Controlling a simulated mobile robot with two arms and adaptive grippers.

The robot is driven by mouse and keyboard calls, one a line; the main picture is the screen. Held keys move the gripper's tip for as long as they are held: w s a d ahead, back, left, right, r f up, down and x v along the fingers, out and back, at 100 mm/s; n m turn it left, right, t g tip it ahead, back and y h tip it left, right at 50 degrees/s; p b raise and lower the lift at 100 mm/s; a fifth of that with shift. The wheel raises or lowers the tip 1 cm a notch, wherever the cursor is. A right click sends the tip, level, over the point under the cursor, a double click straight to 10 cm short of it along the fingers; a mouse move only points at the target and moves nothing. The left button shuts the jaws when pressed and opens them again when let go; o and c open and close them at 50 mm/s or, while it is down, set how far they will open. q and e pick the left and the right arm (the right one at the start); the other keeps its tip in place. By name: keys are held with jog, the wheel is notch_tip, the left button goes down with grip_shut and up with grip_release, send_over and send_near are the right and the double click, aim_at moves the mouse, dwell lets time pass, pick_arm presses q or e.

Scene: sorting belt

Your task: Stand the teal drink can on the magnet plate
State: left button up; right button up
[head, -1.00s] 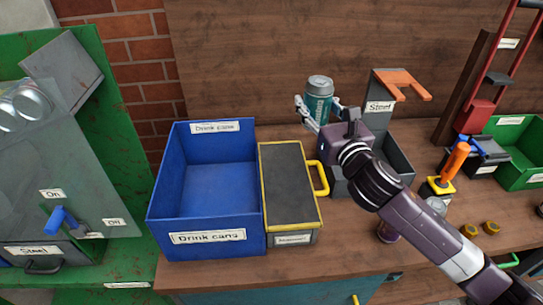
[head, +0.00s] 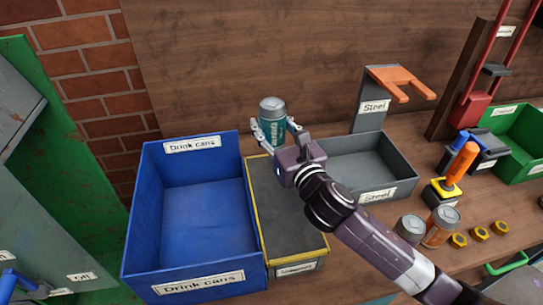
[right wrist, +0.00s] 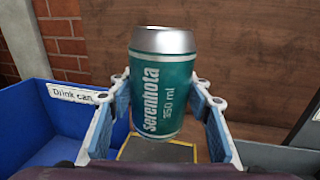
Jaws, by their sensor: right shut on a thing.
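My right gripper (head: 270,135) is shut on the teal drink can (head: 272,113), one finger on each side, and holds it roughly upright in the air. In the right wrist view the can (right wrist: 163,85) shows a silver top and white lettering. Below it is a dark flat plate with yellow edges (head: 282,217), which looks like the magnet plate; its front label is too small to read. The can appears above the far end of this plate, with its base apart from it. The right arm hides part of the plate's right side. My left gripper is not in view.
A blue bin labelled Drink cans (head: 198,283) stands directly left of the plate. A grey bin labelled Steel (head: 398,186) is on the right, with an orange fork on a post (head: 400,80) behind it. A wooden wall rises behind.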

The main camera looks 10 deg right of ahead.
aim_at(271, 140)
notch_tip(271, 140, down, 5)
jog(key=shift+r+b, duration=0.1)
jog(key=shift+b, duration=0.25)
notch_tip(271, 140, down, 4)
jog(key=shift+r+b, duration=0.1)
jog(key=shift+b, duration=0.35)
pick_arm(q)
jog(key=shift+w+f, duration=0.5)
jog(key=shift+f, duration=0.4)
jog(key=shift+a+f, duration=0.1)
pick_arm(e)
jog(key=o, duration=0.9)
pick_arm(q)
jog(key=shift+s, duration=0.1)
pick_arm(e)
jog(key=shift+o, duration=0.2)
